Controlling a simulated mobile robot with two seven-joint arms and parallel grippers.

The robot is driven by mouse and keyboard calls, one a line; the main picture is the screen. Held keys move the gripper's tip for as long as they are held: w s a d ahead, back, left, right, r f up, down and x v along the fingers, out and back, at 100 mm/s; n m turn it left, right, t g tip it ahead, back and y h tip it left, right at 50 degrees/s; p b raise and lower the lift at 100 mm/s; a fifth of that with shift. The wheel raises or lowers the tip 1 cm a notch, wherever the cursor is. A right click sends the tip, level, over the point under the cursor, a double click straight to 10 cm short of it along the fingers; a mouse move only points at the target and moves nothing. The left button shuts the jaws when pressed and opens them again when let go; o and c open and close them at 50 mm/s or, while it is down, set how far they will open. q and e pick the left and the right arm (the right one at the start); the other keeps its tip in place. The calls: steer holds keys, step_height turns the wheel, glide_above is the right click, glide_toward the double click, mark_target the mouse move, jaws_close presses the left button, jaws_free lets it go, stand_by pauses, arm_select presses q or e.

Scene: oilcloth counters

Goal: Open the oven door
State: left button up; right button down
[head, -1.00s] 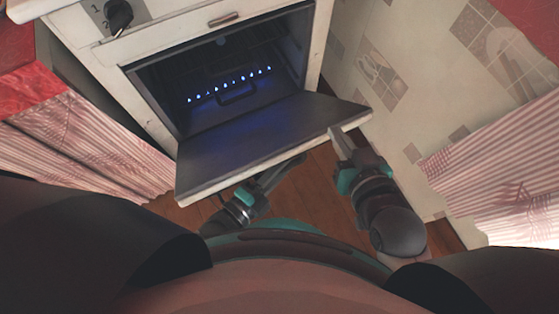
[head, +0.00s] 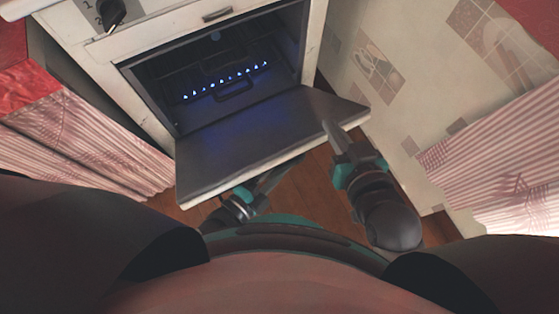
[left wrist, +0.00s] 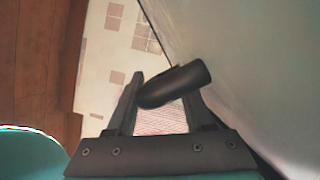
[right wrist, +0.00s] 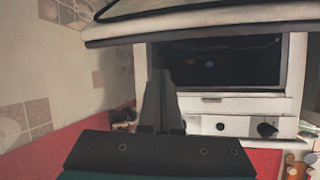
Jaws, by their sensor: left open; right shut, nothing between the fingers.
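The oven door (head: 250,143) is swung down and out from the white oven (head: 150,52), its dark inner face up. My right gripper (head: 326,124) is shut and empty at the door's front edge near the right corner; contact is unclear. In the right wrist view its fingers (right wrist: 160,85) are together below a pale door edge (right wrist: 200,25). My left gripper (head: 293,163) is partly hidden beneath the door. In the left wrist view its open fingers (left wrist: 160,100) have the rounded end of a dark handle (left wrist: 180,85) between or just in front of them, beside the door's pale outer face (left wrist: 240,60).
A row of blue flames (head: 225,82) burns inside the oven cavity. Striped curtains hang at the left (head: 85,140) and right (head: 490,170). A tiled wall (head: 400,110) stands close on the right. Brown floor (head: 315,195) shows below the door.

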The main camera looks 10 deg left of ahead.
arm_select(q)
steer(key=shift+r, duration=0.1)
stand_by(0.5)
steer(key=shift+s+a, duration=0.2)
steer(key=shift+s, duration=0.1)
steer(key=p+v, duration=0.4)
steer(key=v, duration=1)
steer(key=shift+s+a, duration=0.2)
arm_select(e)
steer(key=s+d+g+h, duration=0.4)
steer(key=s+d+g, duration=0.1)
steer(key=d+g, duration=0.2)
steer(key=shift+s+d+m, duration=0.25)
steer(key=shift+d+m, duration=0.05)
steer(key=shift+d, duration=0.35)
arm_select(q)
steer(key=shift+s, duration=0.1)
